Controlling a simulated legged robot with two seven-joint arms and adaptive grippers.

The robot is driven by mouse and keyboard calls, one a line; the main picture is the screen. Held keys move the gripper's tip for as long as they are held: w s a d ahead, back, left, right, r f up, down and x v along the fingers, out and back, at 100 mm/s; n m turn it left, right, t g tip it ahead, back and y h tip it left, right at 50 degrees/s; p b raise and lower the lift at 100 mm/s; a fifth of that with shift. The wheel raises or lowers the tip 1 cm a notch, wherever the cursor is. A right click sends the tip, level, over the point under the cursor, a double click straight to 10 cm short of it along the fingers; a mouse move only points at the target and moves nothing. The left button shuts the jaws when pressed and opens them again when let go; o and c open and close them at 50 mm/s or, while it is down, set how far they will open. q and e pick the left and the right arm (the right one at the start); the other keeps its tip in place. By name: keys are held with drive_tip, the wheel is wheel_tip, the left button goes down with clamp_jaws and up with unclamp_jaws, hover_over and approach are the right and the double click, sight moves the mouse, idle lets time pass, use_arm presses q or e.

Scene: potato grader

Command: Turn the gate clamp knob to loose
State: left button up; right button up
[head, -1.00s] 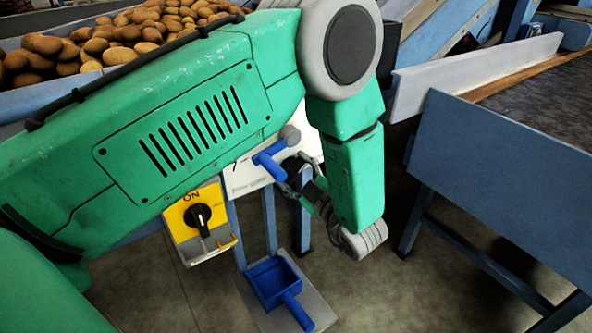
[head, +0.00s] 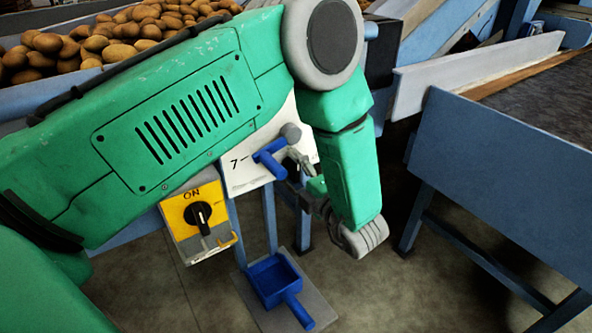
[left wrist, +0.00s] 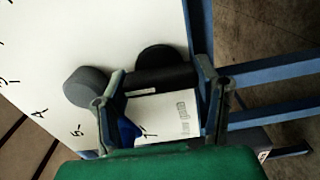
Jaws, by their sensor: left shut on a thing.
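The gate clamp knob (left wrist: 160,60) is black, with a rounded body and a dark bar across it, on a white numbered plate (left wrist: 45,60) in the left wrist view. My left gripper (left wrist: 160,92) has one finger at each end of that bar and is shut on the knob. In the head view the left gripper (head: 304,166) is at the right edge of the plate (head: 243,176), and its fingers hide the knob. A blue handle (head: 270,160) and a grey round end (head: 291,133) are just left of the fingers. My right gripper is not in view.
A yellow switch box (head: 190,216) marked ON hangs left of the plate. A blue scoop (head: 278,281) lies on a grey board below. A blue-sided table (head: 500,190) stands at the right. Potatoes (head: 110,40) fill a bin at the upper left.

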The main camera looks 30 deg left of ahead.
use_arm(q)
drive_tip(key=shift+f+n, duration=0.1)
drive_tip(key=shift+n, duration=0.2)
idle(0.4)
drive_tip(key=o, duration=1.2)
drive_tip(key=shift+w, duration=0.1)
drive_tip(key=shift+d, duration=0.2)
drive_tip(key=v, duration=1.1)
drive_tip(key=shift+d+f, duration=0.15)
drive_tip(key=shift+d, duration=0.1)
